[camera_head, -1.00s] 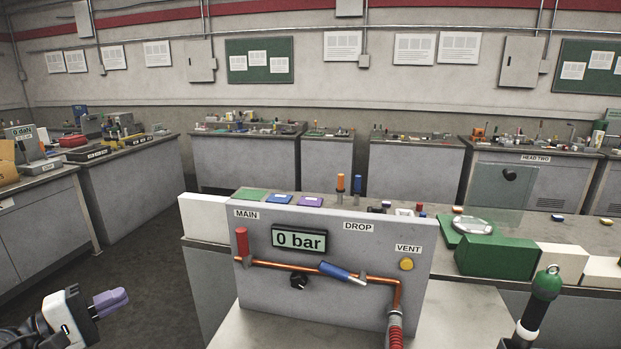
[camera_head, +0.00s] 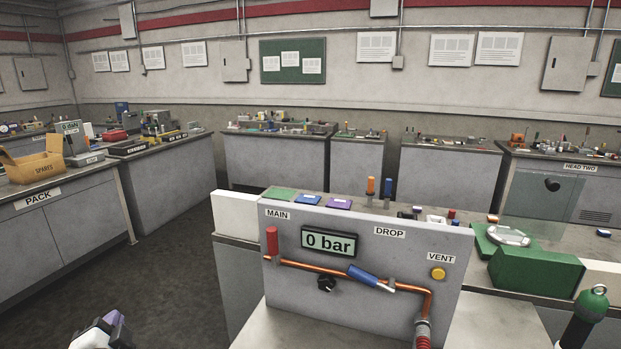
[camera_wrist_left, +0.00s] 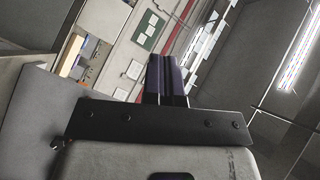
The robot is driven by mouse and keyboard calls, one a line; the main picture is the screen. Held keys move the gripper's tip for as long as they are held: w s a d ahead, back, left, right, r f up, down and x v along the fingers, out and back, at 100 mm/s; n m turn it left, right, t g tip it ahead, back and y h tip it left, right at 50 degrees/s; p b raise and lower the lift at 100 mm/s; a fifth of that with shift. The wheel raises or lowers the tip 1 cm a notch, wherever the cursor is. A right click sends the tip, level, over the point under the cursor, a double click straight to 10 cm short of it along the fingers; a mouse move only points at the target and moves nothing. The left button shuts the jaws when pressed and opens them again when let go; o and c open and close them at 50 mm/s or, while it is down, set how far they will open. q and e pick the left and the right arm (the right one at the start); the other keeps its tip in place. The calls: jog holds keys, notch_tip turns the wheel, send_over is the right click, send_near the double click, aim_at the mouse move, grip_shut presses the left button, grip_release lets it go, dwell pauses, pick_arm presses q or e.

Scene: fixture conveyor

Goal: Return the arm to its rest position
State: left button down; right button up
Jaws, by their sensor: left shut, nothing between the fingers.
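My left gripper (camera_head: 116,322) shows at the bottom left edge of the head view, apart from the panel and every bench. In the left wrist view its purple fingers (camera_wrist_left: 167,75) are together with nothing between them. Behind them are a tilted wall and ceiling. The grey panel (camera_head: 285,305) stands in front, its display reading 0 bar. It carries a red-handled MAIN valve (camera_head: 272,241), a blue DROP lever (camera_head: 364,275) lying slanted along the copper pipe, and a yellow VENT button (camera_head: 438,273). My right gripper is not in view.
A green block (camera_head: 535,271) sits on the bench right of the panel. A green-knobbed post (camera_head: 592,303) stands at the lower right. The PACK bench (camera_head: 78,232) with a cardboard box (camera_head: 38,160) is at left. Open floor (camera_head: 165,280) lies between it and the panel.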

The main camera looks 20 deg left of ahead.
pick_arm(q)
jog(key=s+d+f+n+g+h+p, duration=0.1)
jog(key=s+d+f+g+h, duration=0.3)
jog(key=d+f, duration=0.45)
jog(key=s+d+f+g+h, duration=0.1)
jog(key=s+d+f+h, duration=0.2)
jog(key=s+d+f, duration=0.35)
jog(key=s+d+f+n+g+h+p, duration=0.25)
jog(key=s+d+f+g+h, duration=0.2)
jog(key=s+d+f, duration=0.9)
notch_tip(320, 180, up, 39)
jog(key=s+p, duration=0.1)
jog(key=p, duration=3.6)
jog(key=shift+s+m, duration=0.15)
jog(key=shift+m, duration=0.3)
